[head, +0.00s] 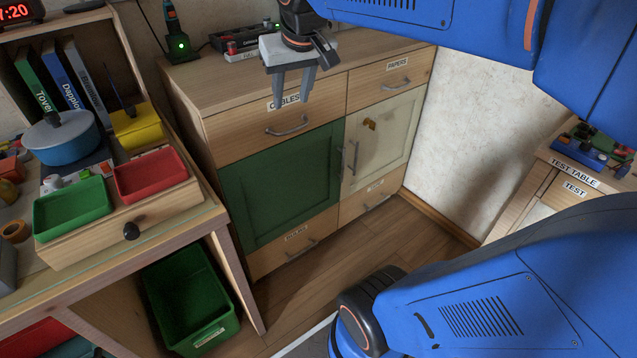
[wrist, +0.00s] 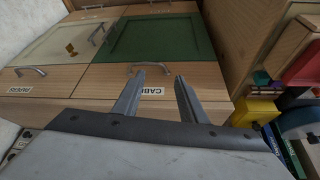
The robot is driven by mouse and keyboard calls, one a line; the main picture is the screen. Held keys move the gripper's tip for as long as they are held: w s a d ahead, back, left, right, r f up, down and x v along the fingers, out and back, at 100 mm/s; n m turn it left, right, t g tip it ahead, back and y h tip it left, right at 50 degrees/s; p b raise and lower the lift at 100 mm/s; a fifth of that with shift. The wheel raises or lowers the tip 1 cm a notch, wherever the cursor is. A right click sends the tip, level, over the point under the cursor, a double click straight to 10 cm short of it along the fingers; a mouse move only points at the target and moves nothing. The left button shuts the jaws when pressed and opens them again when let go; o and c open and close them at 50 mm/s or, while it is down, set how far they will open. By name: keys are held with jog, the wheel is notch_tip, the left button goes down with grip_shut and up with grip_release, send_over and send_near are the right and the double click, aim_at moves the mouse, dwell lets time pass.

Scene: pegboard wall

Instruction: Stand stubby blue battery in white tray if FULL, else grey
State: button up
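My gripper (head: 291,98) hangs in front of the wooden cabinet's top edge, near the CABLES drawer. Its two fingers are apart with nothing between them; they also show apart in the wrist view (wrist: 156,92). I cannot make out a stubby blue battery, a white tray or a grey tray in either view.
The cabinet (head: 224,131) has a closed green door (head: 283,188) and closed drawers. A dark box (head: 240,42) and a green-lit device (head: 176,42) stand on top. At left, a desk holds a green tray (head: 72,209), red tray (head: 151,176) and blue pot (head: 62,140). A green bin (head: 190,300) stands below.

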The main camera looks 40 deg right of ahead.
jog(key=s+a+f+n+y, duration=0.1)
jog(key=s+a+f, duration=0.3)
jog(key=s+f, duration=1)
jog(key=shift+s+n, duration=0.5)
jog(key=shift+s, duration=0.25)
